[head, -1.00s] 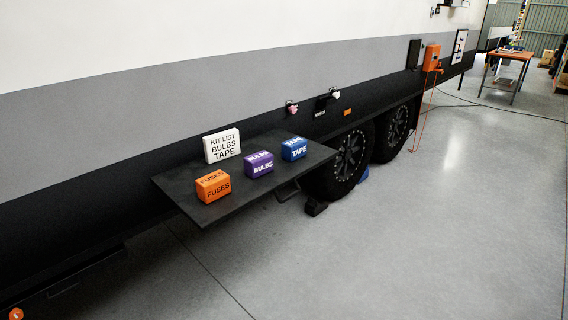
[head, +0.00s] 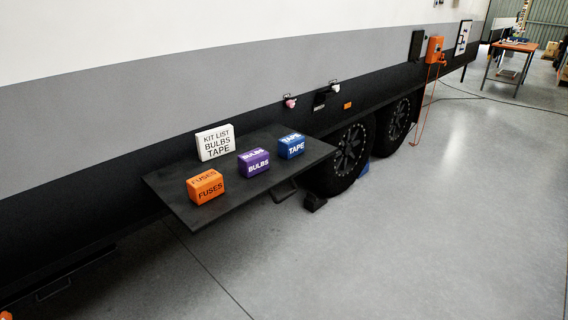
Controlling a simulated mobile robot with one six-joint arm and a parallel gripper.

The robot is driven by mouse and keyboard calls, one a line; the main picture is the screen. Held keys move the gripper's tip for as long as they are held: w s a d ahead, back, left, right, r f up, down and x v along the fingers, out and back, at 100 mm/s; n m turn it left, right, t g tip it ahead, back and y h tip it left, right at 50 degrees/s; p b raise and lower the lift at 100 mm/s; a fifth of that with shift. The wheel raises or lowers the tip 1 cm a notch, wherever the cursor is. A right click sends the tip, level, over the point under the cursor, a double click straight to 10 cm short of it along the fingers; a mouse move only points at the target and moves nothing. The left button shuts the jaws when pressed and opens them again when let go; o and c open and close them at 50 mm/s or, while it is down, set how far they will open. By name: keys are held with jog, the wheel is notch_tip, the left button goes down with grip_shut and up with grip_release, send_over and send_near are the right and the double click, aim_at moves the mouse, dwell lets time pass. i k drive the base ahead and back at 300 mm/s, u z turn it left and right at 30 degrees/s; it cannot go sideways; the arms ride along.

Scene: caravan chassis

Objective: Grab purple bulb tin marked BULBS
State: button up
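The purple tin marked BULBS (head: 254,162) stands on a dark fold-out shelf (head: 210,216) on the side of the caravan. It is between the orange tin marked FUSES (head: 206,187) on its left and the blue tin marked TAPE (head: 291,146) on its right. The tins stand apart from each other.
A white card reading KIT LIST, BULBS, TAPE (head: 215,142) stands at the back of the shelf. Black wheels (head: 350,152) are right of the shelf. An orange-topped workbench (head: 513,47) is far off. The grey floor (head: 420,240) in front is clear.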

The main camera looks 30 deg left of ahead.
aim_at(251, 162)
jog(key=z, duration=0.2)
jog(key=k, duration=1)
jog(key=u, duration=3.95)
jog(key=i, duration=0.1)
jog(key=z, duration=1.8)
jog(key=i, duration=0.6)
